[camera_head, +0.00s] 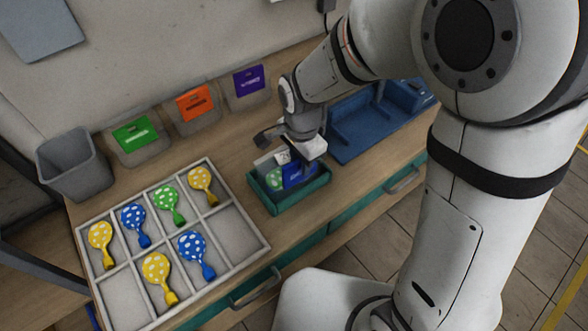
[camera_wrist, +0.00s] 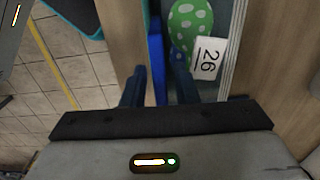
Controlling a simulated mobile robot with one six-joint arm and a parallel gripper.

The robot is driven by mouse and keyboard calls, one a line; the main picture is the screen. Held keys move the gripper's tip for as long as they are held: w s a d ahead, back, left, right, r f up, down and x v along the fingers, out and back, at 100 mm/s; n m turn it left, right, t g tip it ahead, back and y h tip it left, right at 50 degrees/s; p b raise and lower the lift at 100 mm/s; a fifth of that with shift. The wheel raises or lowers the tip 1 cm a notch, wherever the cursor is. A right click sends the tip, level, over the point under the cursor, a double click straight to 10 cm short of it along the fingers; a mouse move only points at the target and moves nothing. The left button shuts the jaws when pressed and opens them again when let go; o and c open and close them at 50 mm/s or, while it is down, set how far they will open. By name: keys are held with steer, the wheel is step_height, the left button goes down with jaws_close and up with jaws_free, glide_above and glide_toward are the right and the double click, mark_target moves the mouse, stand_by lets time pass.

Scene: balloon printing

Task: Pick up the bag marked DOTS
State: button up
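A blue card-like bag (camera_head: 298,174) stands in a small green tray (camera_head: 308,198), beside a clear pouch with a green dotted balloon (camera_head: 274,178). No DOTS lettering is readable. My gripper (camera_head: 297,150) is low over the tray, right above these bags. In the wrist view the fingers of my gripper (camera_wrist: 157,82) are apart, with a narrow blue strip (camera_wrist: 155,52) between them. The fingertips' contact with the bag is hidden.
A white divided tray (camera_head: 232,235) with several dotted balloons lies left of the green tray. Three bins with green, orange and purple cards (camera_head: 248,82) stand along the wall. A grey bin (camera_head: 75,168) is far left, a blue holder (camera_head: 365,128) right.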

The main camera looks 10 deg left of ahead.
jaws_close()
steer(key=shift+r, duration=0.15)
